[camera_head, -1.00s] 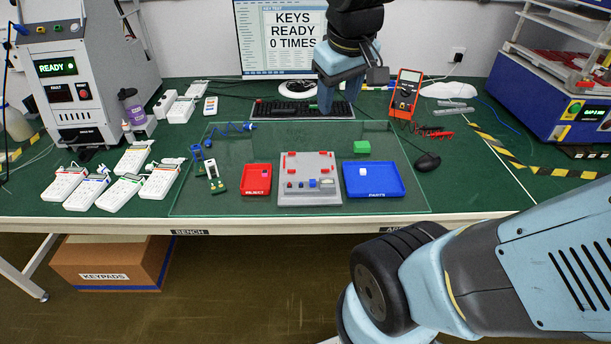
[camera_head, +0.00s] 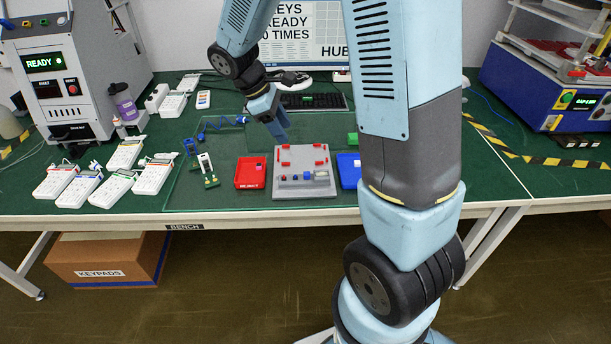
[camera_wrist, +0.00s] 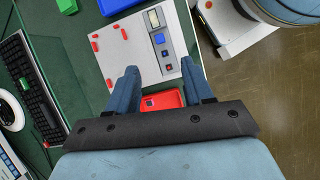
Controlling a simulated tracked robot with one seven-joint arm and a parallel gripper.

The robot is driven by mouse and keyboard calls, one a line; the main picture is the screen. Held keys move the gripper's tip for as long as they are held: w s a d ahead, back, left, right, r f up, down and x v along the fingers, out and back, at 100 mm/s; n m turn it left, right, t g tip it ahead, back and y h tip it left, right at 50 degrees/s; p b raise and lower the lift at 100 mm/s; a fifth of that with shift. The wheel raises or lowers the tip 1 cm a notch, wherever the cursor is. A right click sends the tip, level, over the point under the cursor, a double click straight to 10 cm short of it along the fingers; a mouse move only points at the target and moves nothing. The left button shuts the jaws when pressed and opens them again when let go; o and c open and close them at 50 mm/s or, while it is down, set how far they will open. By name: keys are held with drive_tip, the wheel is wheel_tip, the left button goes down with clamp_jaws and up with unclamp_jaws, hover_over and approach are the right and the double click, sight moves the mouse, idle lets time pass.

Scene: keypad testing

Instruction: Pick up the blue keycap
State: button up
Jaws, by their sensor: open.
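The grey test block (camera_head: 304,189) sits on the glass mat with red clamps on top and a row of small parts along its front. A blue keycap (camera_head: 307,175) stands in that row. In the wrist view, several small blue-faced parts lie on the block's dark strip, one of them a blue square (camera_wrist: 165,54); I cannot tell which is the keycap. My gripper (camera_head: 281,132) hangs above and behind the block's left side. In the wrist view, my gripper (camera_wrist: 160,82) is open and empty, its fingers apart, with the block beyond them.
A red reject tray (camera_head: 250,184) is left of the block and also shows between my fingers (camera_wrist: 148,105). A blue tray (camera_head: 348,172) on the right is partly hidden by my arm. Several white keypads (camera_head: 101,190) lie left. A keyboard (camera_head: 314,102) is behind.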

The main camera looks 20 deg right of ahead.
drive_tip(key=n+h, duration=0.1)
drive_tip(key=n, duration=0.1)
approach(306, 173)
drive_tip(key=x, duration=0.2)
drive_tip(key=shift+w+f, duration=0.15)
drive_tip(key=shift+f, duration=0.15)
drive_tip(key=shift+x, duration=2.85)
drive_tip(key=shift+d+r, duration=0.15)
clamp_jaws()
